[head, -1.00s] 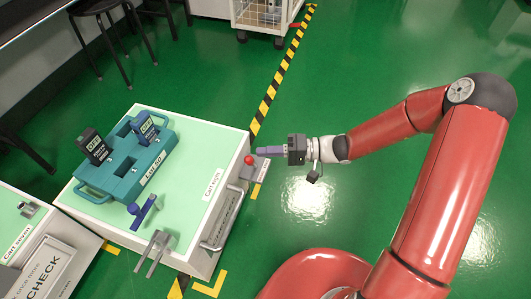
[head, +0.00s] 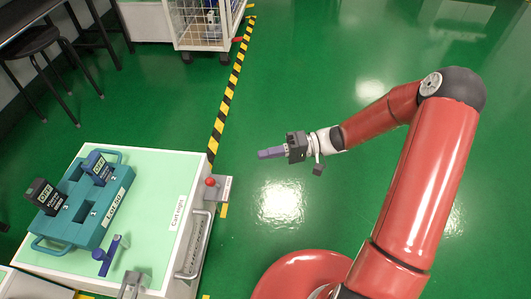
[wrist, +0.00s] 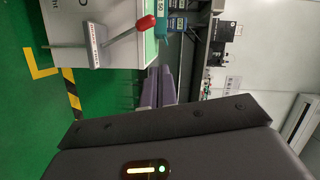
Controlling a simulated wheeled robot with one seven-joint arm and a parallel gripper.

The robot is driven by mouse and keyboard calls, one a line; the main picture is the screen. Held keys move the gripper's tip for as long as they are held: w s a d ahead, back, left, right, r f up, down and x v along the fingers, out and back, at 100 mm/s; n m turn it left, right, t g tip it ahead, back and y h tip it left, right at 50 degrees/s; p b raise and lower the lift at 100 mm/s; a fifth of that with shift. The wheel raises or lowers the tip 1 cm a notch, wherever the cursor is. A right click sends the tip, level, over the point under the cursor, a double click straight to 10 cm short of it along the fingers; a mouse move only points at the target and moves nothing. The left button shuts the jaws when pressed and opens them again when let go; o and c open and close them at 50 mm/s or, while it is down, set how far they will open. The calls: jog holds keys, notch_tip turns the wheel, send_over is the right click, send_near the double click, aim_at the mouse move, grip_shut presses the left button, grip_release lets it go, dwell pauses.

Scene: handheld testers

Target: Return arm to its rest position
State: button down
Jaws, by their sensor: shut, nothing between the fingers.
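My gripper (head: 271,153) is in the middle of the head view, out over the open green floor, to the right of the cart. Its purple-grey fingers are shut with nothing between them, and they point left toward the cart side. In the wrist view the fingers (wrist: 155,88) also show close together and empty. My red arm reaches in from the right, bent at the elbow, and is clear of the cart.
The cart (head: 165,185) with a pale green top bears a teal case (head: 80,225) with two dark testers (head: 45,196) (head: 98,167). A red knob (head: 210,182) and a handle (head: 188,260) are on its right side. A wire cage cart (head: 205,22) stands behind. Stools are back left. Floor around my arm is free.

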jog(key=s+d+r+m+t+h+p, duration=0.1)
jog(key=s+d+r+t+h+p, duration=0.2)
jog(key=r, duration=0.6)
jog(key=s+d+r+m+t+h+p, duration=0.2)
jog(key=s+d+r+t+h+p, duration=0.1)
jog(key=s+d+r+h, duration=0.5)
jog(key=s+d+r+m+t+h+p, duration=0.2)
jog(key=s+r, duration=0.5)
jog(key=r, duration=0.5)
jog(key=shift+d+r+t+h+p, duration=0.15)
jog(key=shift+d+t+h+p, duration=0.75)
jog(key=shift+d+h, duration=0.9)
jog(key=shift+a, duration=0.15)
